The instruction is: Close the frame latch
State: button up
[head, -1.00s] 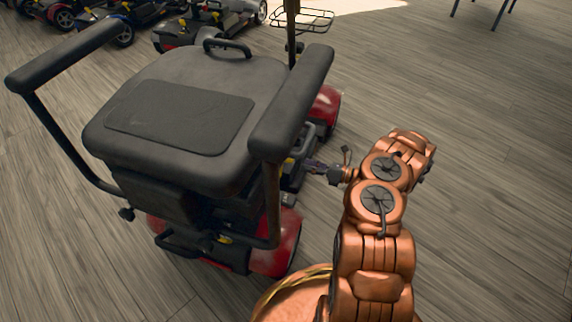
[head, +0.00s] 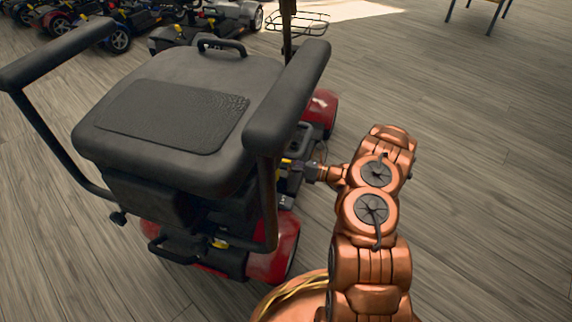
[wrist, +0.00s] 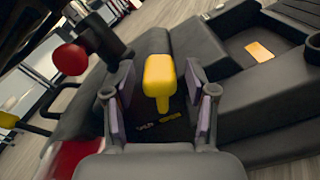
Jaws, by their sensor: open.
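In the wrist view a yellow T-shaped latch handle (wrist: 159,80) stands up from the dark scooter frame, with small lettering on the surface below it. I take it as the frame latch. My gripper (wrist: 159,104) is open, with one purple-padded finger on each side of the handle and a gap to both. In the head view my gripper (head: 310,171) reaches in from the right under the scooter's armrest. Its fingertips and the latch are mostly hidden there. The scooter (head: 268,248) is red and black with a dark padded seat (head: 172,116).
The armrest (head: 290,100) hangs close above my gripper. A red knob (wrist: 70,59) on a dark stem is at upper left in the wrist view. Other scooters (head: 205,28) stand in a row behind.

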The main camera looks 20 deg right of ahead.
grip_shut()
dwell(0.3)
